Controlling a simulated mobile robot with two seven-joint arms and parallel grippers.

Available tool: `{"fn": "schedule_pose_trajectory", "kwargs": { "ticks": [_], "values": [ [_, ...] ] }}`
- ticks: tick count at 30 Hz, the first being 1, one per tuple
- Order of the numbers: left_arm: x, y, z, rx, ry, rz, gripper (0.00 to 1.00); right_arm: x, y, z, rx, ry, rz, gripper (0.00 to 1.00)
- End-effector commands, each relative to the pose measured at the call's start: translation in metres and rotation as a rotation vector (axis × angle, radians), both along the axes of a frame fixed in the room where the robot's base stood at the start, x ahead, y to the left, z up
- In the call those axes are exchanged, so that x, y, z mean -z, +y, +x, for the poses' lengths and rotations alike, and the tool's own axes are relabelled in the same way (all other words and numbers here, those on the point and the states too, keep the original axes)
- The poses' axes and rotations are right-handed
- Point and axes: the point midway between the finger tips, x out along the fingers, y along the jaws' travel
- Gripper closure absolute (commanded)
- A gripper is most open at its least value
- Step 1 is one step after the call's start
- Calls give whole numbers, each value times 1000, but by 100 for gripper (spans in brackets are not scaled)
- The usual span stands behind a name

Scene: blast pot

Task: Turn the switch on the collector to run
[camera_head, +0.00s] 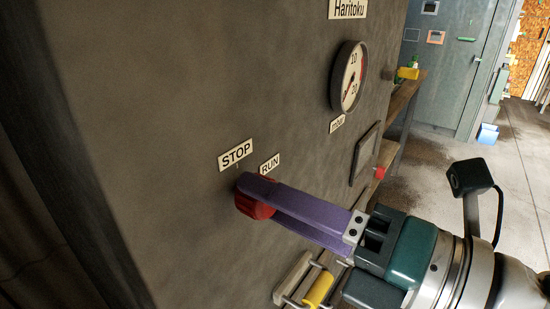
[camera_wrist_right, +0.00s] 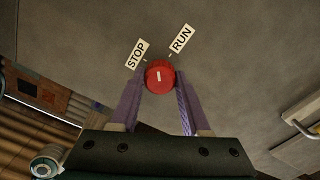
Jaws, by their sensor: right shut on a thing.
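The red round switch knob (camera_head: 252,208) sits on the front of the dark grey collector cabinet (camera_head: 200,80). A STOP label (camera_head: 235,154) and a RUN label (camera_head: 269,164) are above it. My right gripper (camera_head: 256,194) has its purple fingers closed on the knob, one on each side. In the wrist view the knob (camera_wrist_right: 160,74) is between the fingertips. The fingers hide part of the knob in the head view. My left gripper is not in view.
A round gauge (camera_head: 348,77) and a dark framed panel (camera_head: 365,153) are on the cabinet to the right. A yellow handle (camera_head: 318,290) sticks out below my right gripper. A wooden bench (camera_head: 402,97) stands behind; open floor lies at right.

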Motion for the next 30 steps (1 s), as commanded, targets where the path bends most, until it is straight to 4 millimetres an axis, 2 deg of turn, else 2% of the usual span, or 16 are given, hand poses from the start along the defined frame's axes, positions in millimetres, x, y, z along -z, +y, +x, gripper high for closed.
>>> {"fn": "schedule_pose_trajectory", "kwargs": {
  "ticks": [18,30],
  "values": [
    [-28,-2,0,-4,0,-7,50,-1,0,0,1,439,318,100],
    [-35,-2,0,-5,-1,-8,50,0,0,0,1,575,417,100]
  ]
}}
